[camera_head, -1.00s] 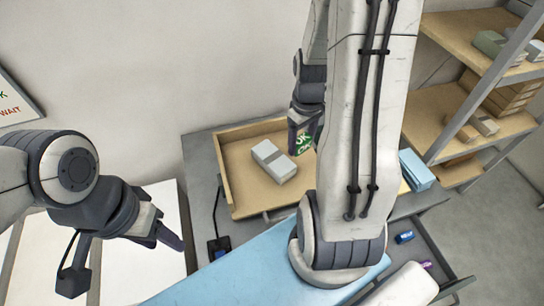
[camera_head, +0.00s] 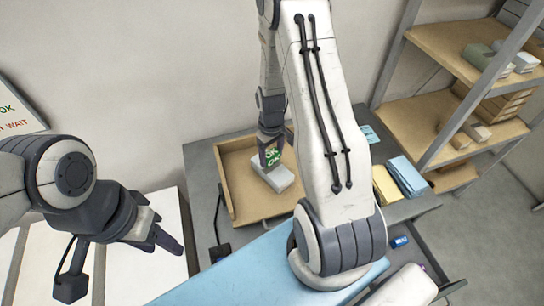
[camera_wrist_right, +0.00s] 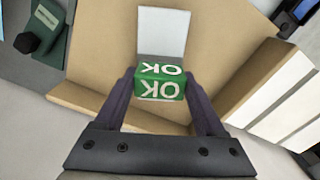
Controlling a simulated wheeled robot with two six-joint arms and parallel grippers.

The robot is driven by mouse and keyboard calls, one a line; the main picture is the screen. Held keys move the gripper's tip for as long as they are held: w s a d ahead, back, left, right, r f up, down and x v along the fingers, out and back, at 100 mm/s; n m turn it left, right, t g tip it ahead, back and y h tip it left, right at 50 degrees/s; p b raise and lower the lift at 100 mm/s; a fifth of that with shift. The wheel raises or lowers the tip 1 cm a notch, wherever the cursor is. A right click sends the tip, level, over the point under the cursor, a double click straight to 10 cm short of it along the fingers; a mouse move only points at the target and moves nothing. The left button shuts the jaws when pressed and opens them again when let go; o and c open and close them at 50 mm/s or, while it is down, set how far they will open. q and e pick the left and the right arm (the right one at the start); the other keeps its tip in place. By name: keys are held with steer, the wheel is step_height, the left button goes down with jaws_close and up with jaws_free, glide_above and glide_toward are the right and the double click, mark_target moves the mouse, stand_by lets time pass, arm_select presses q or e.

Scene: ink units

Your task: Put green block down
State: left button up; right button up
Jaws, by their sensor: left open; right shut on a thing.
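My right gripper (camera_head: 270,148) is shut on the green block (camera_head: 272,157), which has white OK lettering. The green block also shows between the fingers in the right wrist view (camera_wrist_right: 161,82). It is held over the wooden tray (camera_head: 238,185). A light grey block (camera_head: 281,181) lies in the tray, and the green block overlaps it in the head view. The grey block also shows in the right wrist view (camera_wrist_right: 162,30), just beyond the green block. I cannot tell whether the two touch. My left gripper (camera_head: 168,240) is open and empty at the left, away from the tray.
Blue (camera_head: 407,177) and yellow (camera_head: 386,184) stacks stand right of my right arm. Shelves (camera_head: 425,118) with blocks and boxes are at the right. A blue surface (camera_head: 225,270) lies in front. The left part of the tray is bare.

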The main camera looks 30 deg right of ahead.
step_height(320, 180, down, 2)
steer(key=shift+p, duration=0.35)
steer(key=shift+f, duration=0.2)
